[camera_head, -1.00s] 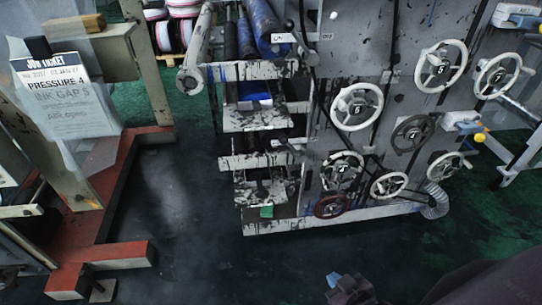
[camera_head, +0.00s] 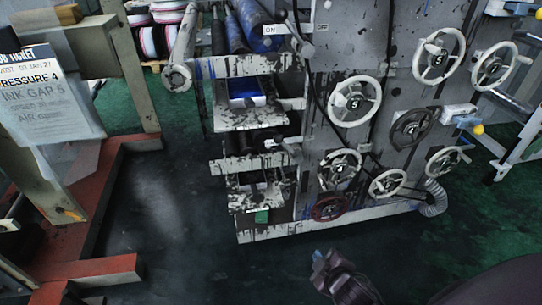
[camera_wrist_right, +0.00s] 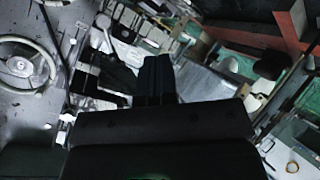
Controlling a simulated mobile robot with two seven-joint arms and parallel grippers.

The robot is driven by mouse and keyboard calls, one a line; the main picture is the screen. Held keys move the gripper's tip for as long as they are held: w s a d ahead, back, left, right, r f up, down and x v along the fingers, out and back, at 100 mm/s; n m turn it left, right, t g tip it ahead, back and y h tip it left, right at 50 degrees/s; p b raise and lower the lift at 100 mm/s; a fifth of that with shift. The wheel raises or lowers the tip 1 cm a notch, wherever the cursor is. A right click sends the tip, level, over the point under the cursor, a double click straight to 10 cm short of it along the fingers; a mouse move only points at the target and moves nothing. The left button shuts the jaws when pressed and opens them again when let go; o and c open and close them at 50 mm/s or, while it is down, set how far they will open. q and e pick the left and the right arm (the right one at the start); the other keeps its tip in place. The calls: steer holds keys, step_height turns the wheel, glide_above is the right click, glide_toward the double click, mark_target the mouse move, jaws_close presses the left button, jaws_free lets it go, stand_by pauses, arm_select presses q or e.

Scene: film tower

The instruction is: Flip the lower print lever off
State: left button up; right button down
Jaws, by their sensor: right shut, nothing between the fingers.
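The film tower is a grey, paint-spotted panel (camera_head: 385,35) with several handwheels in the head view. My left gripper is out of view.
Handwheels such as the white one (camera_head: 355,102) stick out from the panel. A red-based frame (camera_head: 100,268) with a hanging job ticket (camera_head: 40,95) stands at the left. The dark floor between them is clear. A white-framed stand is at the right.

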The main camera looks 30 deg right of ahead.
steer(key=w+d+f+n+t+h+b, duration=0.1)
steer(key=w+f+n+h+b, duration=0.3)
steer(key=w, duration=0.5)
steer(key=w+d+f+n+t+h+b, duration=0.1)
steer(key=w+n+t+b, duration=0.1)
steer(key=w+n+b, duration=0.55)
arm_select(q)
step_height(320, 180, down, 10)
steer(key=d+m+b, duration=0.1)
steer(key=b, duration=0.3)
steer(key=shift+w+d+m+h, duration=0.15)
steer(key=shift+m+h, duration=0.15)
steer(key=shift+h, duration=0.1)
arm_select(e)
steer(key=w+a+r+n+t+h, duration=0.1)
steer(key=w+r+n+t+h, duration=0.1)
steer(key=w, duration=0.4)
steer(key=w+a+r+n+t+h, duration=0.1)
steer(key=w+a+n+t+h, duration=0.1)
steer(key=w, duration=0.4)
steer(key=shift+r+t, duration=0.35)
steer(key=shift+t, duration=0.05)
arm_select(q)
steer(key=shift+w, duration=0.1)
arm_select(e)
steer(key=shift+w+r+n, duration=0.1)
steer(key=shift+w+n, duration=0.05)
steer(key=shift+n, duration=0.1)
